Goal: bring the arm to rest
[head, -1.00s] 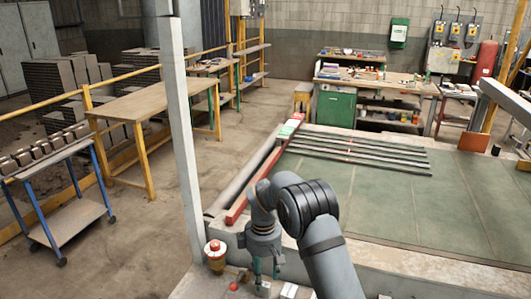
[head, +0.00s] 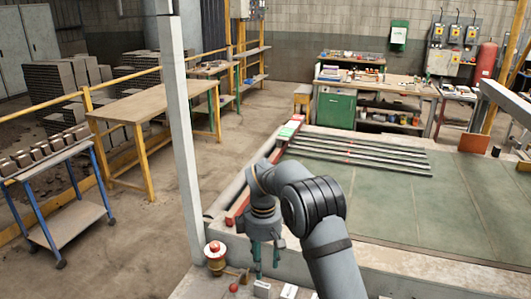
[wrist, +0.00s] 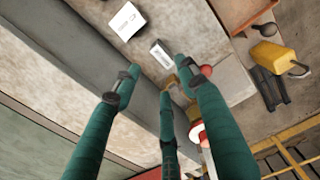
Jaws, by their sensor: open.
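My gripper (head: 266,267) hangs fingers down over the near left corner of the concrete ledge. Its three green fingers (wrist: 160,85) are spread apart in the wrist view, with nothing held between them. My arm is bent, reaching up from the bottom of the head view. A small pale block (head: 262,289) lies below the fingers and another white block (head: 288,291) lies to its right. In the wrist view the labelled block (wrist: 161,53) and the white block (wrist: 127,21) lie on the ledge beyond the fingertips.
A red-topped yellowish canister (head: 215,254) and a red ball (head: 233,288) are left of my gripper. A white post (head: 183,130) stands further left.

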